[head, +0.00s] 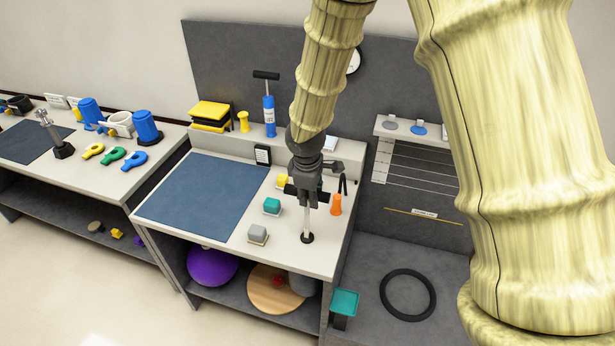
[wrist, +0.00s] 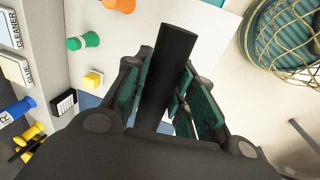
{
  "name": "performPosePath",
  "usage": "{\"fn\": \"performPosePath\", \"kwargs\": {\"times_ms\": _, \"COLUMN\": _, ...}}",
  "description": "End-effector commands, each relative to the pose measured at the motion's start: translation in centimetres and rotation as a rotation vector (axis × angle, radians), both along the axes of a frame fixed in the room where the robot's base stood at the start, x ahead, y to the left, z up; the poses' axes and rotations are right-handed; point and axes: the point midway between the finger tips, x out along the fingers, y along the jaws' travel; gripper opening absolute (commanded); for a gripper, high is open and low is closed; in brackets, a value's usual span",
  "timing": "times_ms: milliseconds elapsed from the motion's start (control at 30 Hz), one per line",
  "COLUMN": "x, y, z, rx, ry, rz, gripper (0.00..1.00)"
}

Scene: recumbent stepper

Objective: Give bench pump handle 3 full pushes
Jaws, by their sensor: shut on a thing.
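The bench pump stands upright near the right front of the middle bench, with a round black base (head: 307,238) and a pale thin rod (head: 307,222). Its dark handle (wrist: 172,75) is a bar that runs between my finger pads in the wrist view. My gripper (head: 306,196) is above the base at the top of the rod and is shut on the handle. The gripper hides most of the handle in the head view. How far the rod is pushed in is hard to tell.
Near the pump are a grey-topped block (head: 258,234), a teal block (head: 272,206) and an orange peg (head: 336,204). A blue hand pump (head: 269,116) stands on the back ledge. The blue mat (head: 205,195) is bare.

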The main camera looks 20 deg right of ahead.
Motion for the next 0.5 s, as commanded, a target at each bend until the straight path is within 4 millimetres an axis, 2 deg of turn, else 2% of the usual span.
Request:
{"fn": "performPosePath", "kwargs": {"times_ms": 67, "x": -0.06, "y": 0.02, "z": -0.84, "rx": 0.0, "ry": 0.001, "rz": 0.001, "gripper": 0.0}}
{"fn": "performPosePath", "kwargs": {"times_ms": 500, "x": -0.04, "y": -0.01, "z": -1.29, "rx": -0.001, "ry": 0.001, "rz": 0.0, "gripper": 0.0}}
